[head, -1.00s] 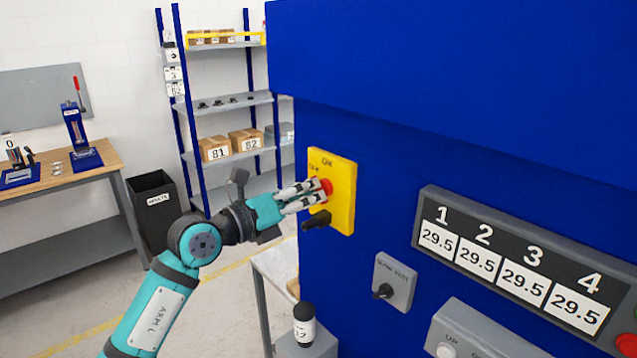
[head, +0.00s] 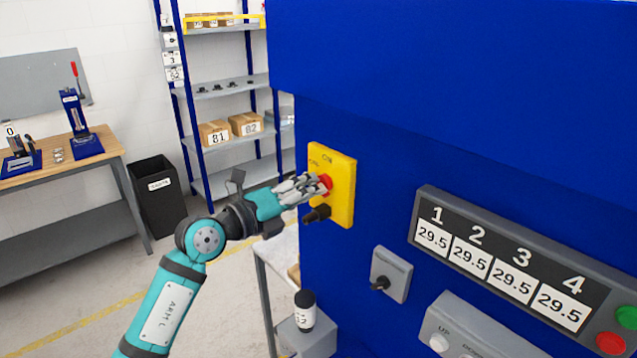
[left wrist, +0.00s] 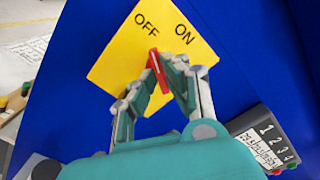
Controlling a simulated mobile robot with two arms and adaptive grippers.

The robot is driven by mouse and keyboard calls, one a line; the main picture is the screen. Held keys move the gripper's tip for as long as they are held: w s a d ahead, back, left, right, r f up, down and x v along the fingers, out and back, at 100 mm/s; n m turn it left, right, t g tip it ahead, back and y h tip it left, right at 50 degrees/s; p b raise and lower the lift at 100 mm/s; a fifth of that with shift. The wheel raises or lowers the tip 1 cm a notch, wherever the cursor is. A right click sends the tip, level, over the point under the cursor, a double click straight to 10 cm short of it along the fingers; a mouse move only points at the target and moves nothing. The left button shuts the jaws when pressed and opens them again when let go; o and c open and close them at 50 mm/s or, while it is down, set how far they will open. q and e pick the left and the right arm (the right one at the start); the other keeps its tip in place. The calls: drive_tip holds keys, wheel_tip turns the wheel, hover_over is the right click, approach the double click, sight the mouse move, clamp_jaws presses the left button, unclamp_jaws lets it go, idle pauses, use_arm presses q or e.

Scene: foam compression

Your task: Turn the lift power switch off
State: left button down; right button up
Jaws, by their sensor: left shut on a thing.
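The power switch is a yellow plate (head: 343,192) on the side of the blue machine, with a red handle (head: 326,183) and OFF and ON labels above it. My left gripper (head: 318,187) reaches it from the left and is shut on the red handle. In the left wrist view, the fingers close from both sides on the red handle (left wrist: 154,60), whose visible end points up toward the OFF label on the yellow plate (left wrist: 115,72). The fingers hide part of the handle. My right gripper is not in view.
A black knob (head: 316,214) sticks out just below my left fingers. A grey box with a dark knob (head: 391,275) and a number panel (head: 508,270) are at right. A black-capped bottle (head: 304,312) stands below. A bin (head: 158,197) and shelves stand behind.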

use_arm(q)
drive_tip(key=n, duration=0.6)
drive_tip(key=c, duration=0.6)
unclamp_jaws()
drive_tip(key=shift+c, duration=0.2)
drive_tip(key=shift+a, duration=0.1)
drive_tip(key=v, duration=0.7)
idle(0.3)
